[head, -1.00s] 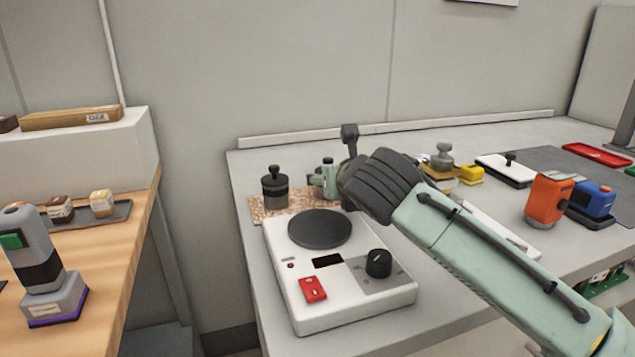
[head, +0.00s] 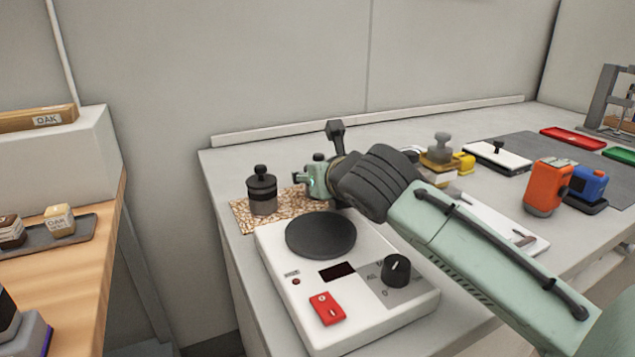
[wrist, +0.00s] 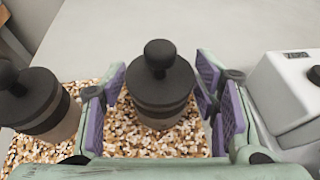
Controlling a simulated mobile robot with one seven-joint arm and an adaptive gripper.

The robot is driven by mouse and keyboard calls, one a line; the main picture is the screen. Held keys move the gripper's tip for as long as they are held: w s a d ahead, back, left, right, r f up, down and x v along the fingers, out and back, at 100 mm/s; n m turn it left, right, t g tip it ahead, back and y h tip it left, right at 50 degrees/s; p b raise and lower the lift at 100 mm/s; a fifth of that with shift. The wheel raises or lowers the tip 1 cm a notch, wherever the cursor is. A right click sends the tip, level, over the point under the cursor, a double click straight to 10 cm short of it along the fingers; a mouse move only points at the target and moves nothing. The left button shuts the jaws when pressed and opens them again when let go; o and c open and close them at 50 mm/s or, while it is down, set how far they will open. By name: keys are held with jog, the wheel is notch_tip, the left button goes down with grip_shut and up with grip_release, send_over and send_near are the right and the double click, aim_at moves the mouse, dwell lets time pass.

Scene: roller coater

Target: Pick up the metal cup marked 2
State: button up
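Two metal cups with black knobbed lids stand on a speckled cork mat (head: 240,215). One cup (head: 262,195) stands clear at the left in the head view; the wrist view shows it (wrist: 52,105) left of my gripper. The other cup (wrist: 160,85) is upright between my gripper's two purple-padded fingers, with its lid knob up. In the head view only its black top (head: 320,157) shows, the rest hidden by my gripper (head: 316,178). My gripper (wrist: 160,95) is open around this cup, with a gap seen on both sides. No number is readable on either cup.
A white hotplate (head: 395,310) with a round dark plate (head: 321,235) stands in front of the mat. A white box-like device (wrist: 285,95) is close to the right finger. An orange device (head: 545,188) and a blue one (head: 588,184) stand further right.

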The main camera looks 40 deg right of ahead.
jog(key=c, duration=1.1)
jog(key=shift+r, duration=0.1)
